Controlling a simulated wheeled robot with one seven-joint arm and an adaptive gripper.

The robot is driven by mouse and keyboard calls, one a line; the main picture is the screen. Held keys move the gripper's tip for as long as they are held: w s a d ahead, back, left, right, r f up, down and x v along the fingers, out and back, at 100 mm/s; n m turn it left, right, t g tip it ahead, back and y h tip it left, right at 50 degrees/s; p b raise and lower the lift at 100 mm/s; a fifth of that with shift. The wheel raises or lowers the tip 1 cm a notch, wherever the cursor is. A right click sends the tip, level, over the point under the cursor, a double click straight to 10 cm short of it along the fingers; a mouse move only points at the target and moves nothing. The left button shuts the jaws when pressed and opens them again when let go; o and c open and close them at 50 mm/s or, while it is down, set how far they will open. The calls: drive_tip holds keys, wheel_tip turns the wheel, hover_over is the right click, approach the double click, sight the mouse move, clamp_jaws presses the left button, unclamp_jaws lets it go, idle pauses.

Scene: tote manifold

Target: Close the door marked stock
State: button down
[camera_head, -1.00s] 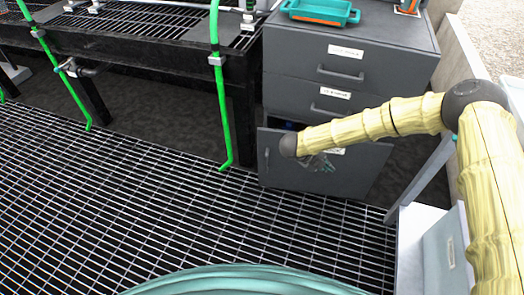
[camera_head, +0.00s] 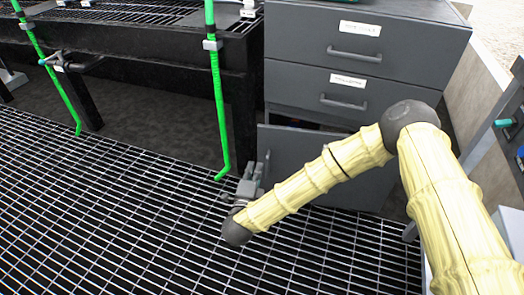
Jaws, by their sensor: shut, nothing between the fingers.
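A dark grey cabinet (camera_head: 300,85) stands at the back right with two drawers above a lower door. The lower door (camera_head: 291,150) stands ajar, with a dark gap along its top and something blue inside. Its own label is hidden behind my arm, so I cannot read whether it says stock. A vertical handle (camera_head: 266,166) is at the door's left edge. My gripper (camera_head: 250,178) is at that left edge, close to the handle, with its fingers pointing toward the cabinet. The fingers look closed and empty. I cannot tell whether they touch the door.
The upper drawer (camera_head: 350,38) and the middle drawer (camera_head: 330,88) are shut, with labels too small to read. A black bench (camera_head: 150,60) with green hoses (camera_head: 217,100) stands left of the cabinet. The grating floor (camera_head: 110,210) is clear at the left front.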

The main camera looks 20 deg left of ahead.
sight(263, 136)
drive_tip(key=w+b, duration=0.2)
drive_tip(key=w, duration=0.2)
drive_tip(key=w+a+b, duration=0.1)
drive_tip(key=w, duration=0.3)
drive_tip(key=w+b, duration=0.2)
drive_tip(key=w, duration=0.2)
drive_tip(key=shift+w+a+f+b, duration=0.1)
drive_tip(key=shift+w+a+b, duration=0.1)
drive_tip(key=shift+a+b, duration=0.2)
drive_tip(key=shift+w+a, duration=0.1)
drive_tip(key=shift+w, duration=0.55)
